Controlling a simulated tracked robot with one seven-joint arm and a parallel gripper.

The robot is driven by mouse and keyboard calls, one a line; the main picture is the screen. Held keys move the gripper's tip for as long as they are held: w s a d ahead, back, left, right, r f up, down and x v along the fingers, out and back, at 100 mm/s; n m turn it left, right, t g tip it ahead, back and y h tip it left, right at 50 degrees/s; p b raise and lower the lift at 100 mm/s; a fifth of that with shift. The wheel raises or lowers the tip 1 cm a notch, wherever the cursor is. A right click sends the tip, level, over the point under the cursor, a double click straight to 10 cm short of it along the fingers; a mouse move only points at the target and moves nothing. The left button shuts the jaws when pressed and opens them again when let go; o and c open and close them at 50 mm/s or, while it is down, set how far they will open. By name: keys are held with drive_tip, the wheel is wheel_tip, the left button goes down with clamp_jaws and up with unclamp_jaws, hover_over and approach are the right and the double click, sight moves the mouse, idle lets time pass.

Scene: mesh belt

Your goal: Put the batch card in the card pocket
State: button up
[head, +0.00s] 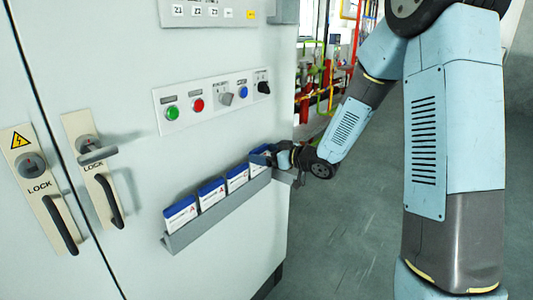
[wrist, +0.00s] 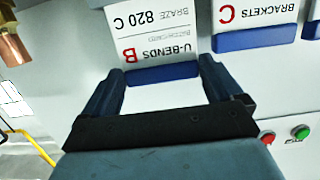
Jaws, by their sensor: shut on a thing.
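My gripper (head: 272,153) is at the right end of a grey rack (head: 222,207) on the cabinet front. In the wrist view my gripper (wrist: 163,70) is shut on a white card with a blue top strip (wrist: 165,75), its fingers at the two ends of the strip. The card (wrist: 165,38) reads "U-BENDS", "BRAZE 820 C" and a red B, upside down in this view. In the head view this card (head: 258,163) is at the rack's rightmost place, partly hidden by my gripper. I cannot tell whether its lower edge is seated, nor make out a separate card pocket.
Other blue-topped cards stand in the rack, including the leftmost (head: 181,216) and one marked "BRACKETS C" (wrist: 257,14). A button panel (head: 213,94) is above the rack; lock handles (head: 93,168) are at left. Floor (head: 345,235) is clear at right.

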drive_tip(key=shift+f, duration=1.15)
drive_tip(key=o, duration=0.7)
drive_tip(key=v, duration=1.3)
drive_tip(key=shift+s+d, duration=0.2)
drive_tip(key=shift+d, duration=0.05)
drive_tip(key=shift+r, duration=0.1)
